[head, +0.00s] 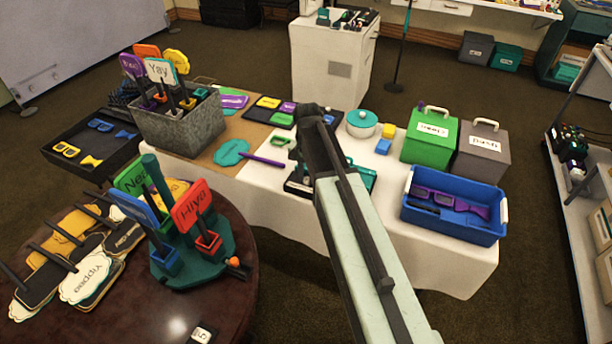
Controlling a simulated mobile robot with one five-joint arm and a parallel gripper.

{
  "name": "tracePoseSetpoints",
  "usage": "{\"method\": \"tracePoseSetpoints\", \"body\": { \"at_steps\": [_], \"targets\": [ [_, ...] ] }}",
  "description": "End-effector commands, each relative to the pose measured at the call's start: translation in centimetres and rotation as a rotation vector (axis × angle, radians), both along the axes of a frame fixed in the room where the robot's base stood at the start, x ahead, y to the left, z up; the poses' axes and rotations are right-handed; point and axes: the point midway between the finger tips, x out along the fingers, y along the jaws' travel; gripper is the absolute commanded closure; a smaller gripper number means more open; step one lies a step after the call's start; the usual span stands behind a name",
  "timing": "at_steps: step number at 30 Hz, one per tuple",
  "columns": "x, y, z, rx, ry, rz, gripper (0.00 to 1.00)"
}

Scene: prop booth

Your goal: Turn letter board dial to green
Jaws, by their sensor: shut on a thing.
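My gripper (303,165) is at the far end of my arm, over the white-covered table, and points down at a small dark device with a pale front (298,187). This device looks like the letter board. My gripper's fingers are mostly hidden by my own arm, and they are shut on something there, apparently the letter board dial. The dial's face and the colour it points to cannot be made out. A teal box (363,180) shows just right of my arm.
A blue bin (452,229), a green box (430,136) and a grey box (482,148) stand at the right. A metal planter (180,126) holds signs at left. A round table (236,305) with a sign carousel is in front.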

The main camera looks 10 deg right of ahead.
Motion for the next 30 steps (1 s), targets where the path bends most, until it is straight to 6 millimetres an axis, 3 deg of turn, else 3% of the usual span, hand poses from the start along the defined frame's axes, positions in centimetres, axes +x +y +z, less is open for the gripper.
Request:
{"method": "tracePoseSetpoints", "body": {
  "at_steps": [16, 17, 19, 30],
  "targets": [
    [0.09, 0.10, 0.01, 0.003, -0.003, -0.023, 1.00],
    [0.09, 0.10, 0.01, 0.003, -0.003, -0.023, 0.72],
    [0.08, 0.09, 0.01, 0.002, -0.002, -0.023, 0.56],
    [0.03, 0.01, 0.38, 0.001, 0.000, -0.024, 0.56]
  ]
}}
